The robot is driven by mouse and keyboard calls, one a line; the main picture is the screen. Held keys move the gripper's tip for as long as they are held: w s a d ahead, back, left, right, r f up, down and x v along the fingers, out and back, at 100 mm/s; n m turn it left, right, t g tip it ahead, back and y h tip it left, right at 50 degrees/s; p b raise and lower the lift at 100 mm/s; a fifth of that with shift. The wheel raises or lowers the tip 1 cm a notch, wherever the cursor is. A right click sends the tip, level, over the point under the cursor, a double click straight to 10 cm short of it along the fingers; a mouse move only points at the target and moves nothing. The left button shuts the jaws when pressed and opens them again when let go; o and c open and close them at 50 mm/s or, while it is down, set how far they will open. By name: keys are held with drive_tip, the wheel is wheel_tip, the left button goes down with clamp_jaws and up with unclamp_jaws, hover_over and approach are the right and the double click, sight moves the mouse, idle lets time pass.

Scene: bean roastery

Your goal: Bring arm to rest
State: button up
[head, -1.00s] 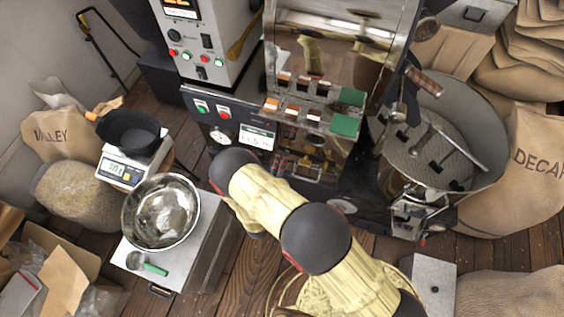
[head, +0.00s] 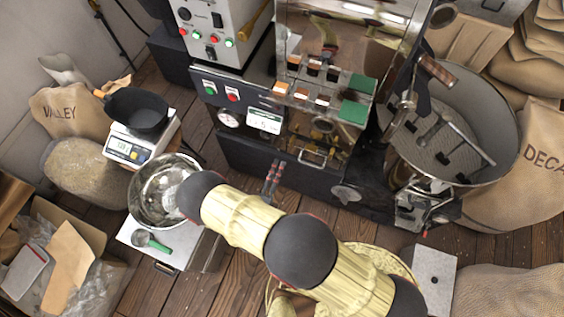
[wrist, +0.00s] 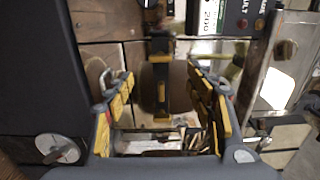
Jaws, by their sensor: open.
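My gripper (wrist: 162,95) shows in the wrist view with its two yellow-padded fingers spread apart, one on each side. I see nothing gripped between the pads. A dark upright bar shows in the gap, and I cannot tell how far beyond the fingers it is. In the head view my cream-sleeved arm with dark joints reaches from the lower right toward the middle left. Its dark elbow-like end covers the right edge of the steel bowl (head: 150,200). I cannot make out the gripper in the head view.
The roaster (head: 300,140) and its round cooling tray (head: 480,110) stand ahead. A scale (head: 124,149) with a black pan (head: 138,112) is at left. A green-handled scoop (head: 150,241) lies near the bowl. A box (head: 85,235) is lower left; sacks stand right. Wooden floor shows between.

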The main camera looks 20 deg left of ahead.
drive_tip(key=shift+s, duration=0.45)
idle(0.4)
